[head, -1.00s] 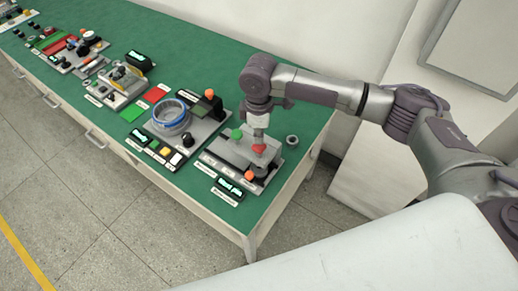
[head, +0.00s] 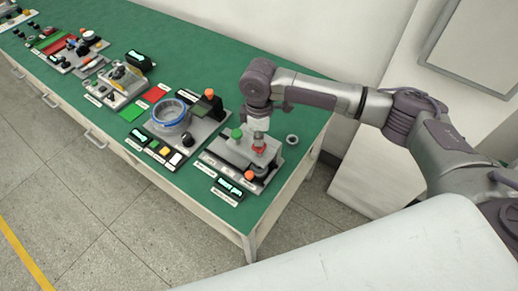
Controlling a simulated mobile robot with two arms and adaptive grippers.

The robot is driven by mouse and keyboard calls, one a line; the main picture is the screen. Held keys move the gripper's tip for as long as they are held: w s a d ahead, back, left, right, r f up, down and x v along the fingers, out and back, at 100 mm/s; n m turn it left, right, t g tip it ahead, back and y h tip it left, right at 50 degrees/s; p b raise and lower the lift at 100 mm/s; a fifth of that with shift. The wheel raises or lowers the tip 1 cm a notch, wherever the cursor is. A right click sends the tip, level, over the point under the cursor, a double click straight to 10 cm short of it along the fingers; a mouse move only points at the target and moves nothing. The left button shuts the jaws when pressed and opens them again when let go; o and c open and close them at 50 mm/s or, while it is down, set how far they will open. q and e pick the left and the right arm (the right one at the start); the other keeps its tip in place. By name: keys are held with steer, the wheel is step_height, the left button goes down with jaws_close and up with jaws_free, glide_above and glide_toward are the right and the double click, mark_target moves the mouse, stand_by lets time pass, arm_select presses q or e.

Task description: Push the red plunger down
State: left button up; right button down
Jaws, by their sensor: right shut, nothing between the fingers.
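The red plunger (head: 259,146) stands upright on a grey metal fixture (head: 228,153) near the right end of the green table. My right gripper (head: 259,133) points down over it and looks shut, with nothing held. Its tips are at or just above the plunger's top; I cannot tell whether they touch. The gripper hides part of the plunger's top. My left gripper is not in view.
A green knob (head: 237,133) and an orange button (head: 250,174) are close by on the fixture. A small display (head: 229,188) lies in front. A loose grey ring (head: 292,139) lies to the right. A blue-rimmed ring station (head: 171,115) stands to the left.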

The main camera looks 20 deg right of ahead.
steer(key=shift+f, duration=0.95)
stand_by(0.4)
step_height(320, 180, up, 8)
steer(key=p, duration=0.8)
steer(key=shift+r+p, duration=0.1)
steer(key=shift+p, duration=0.25)
